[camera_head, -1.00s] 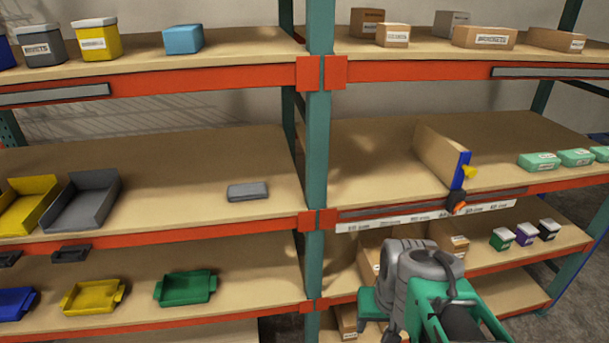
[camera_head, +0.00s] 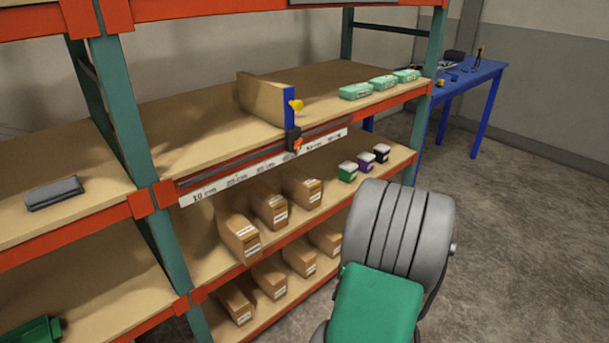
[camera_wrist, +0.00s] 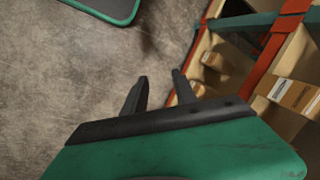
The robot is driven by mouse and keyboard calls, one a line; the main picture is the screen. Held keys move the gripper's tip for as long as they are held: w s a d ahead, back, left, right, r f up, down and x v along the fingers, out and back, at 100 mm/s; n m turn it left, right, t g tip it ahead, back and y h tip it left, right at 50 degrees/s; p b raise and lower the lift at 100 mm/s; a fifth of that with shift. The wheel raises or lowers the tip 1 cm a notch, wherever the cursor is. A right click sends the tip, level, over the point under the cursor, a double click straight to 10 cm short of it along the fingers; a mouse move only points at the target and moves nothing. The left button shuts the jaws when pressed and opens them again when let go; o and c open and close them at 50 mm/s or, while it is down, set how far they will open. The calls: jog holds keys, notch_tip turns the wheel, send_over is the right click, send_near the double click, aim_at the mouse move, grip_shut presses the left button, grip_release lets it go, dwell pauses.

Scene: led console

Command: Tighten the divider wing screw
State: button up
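The divider (camera_head: 262,98) is an upright tan board with a blue front edge on the middle shelf. A yellow wing screw (camera_head: 296,105) sticks out to the right from the blue edge. A black and orange clamp piece (camera_head: 293,140) sits below it at the shelf's front rail. In the wrist view my gripper (camera_wrist: 160,80) has two dark fingers standing apart with nothing between them. It hangs over the grey floor beside the rack, apart from the divider. The gripper is not seen in the head view, where only my grey and green arm shows.
A ruler strip (camera_head: 262,168) with centimetre marks runs along the shelf front. Several green boxes (camera_head: 383,83) stand right of the divider. Cardboard boxes (camera_head: 240,236) and small lidded tubs (camera_head: 347,171) fill the shelf below. A blue table (camera_head: 478,72) stands at the back right. Floor on the right is clear.

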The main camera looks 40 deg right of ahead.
jog(key=w+d+f+t, duration=0.1)
jog(key=w+d+t, duration=0.1)
jog(key=w+d, duration=0.25)
jog(key=n+t+h, duration=0.1)
jog(key=n+t, duration=0.2)
jog(key=t, duration=1)
send_near(301, 143)
jog(key=shift+m+h, duration=0.3)
jog(key=w, duration=0.7)
jog(key=shift+w+a+f, duration=0.2)
jog(key=shift+w+a, duration=0.05)
jog(key=shift+a, duration=0.05)
jog(key=shift+w, duration=0.3)
jog(key=shift+c, duration=0.2)
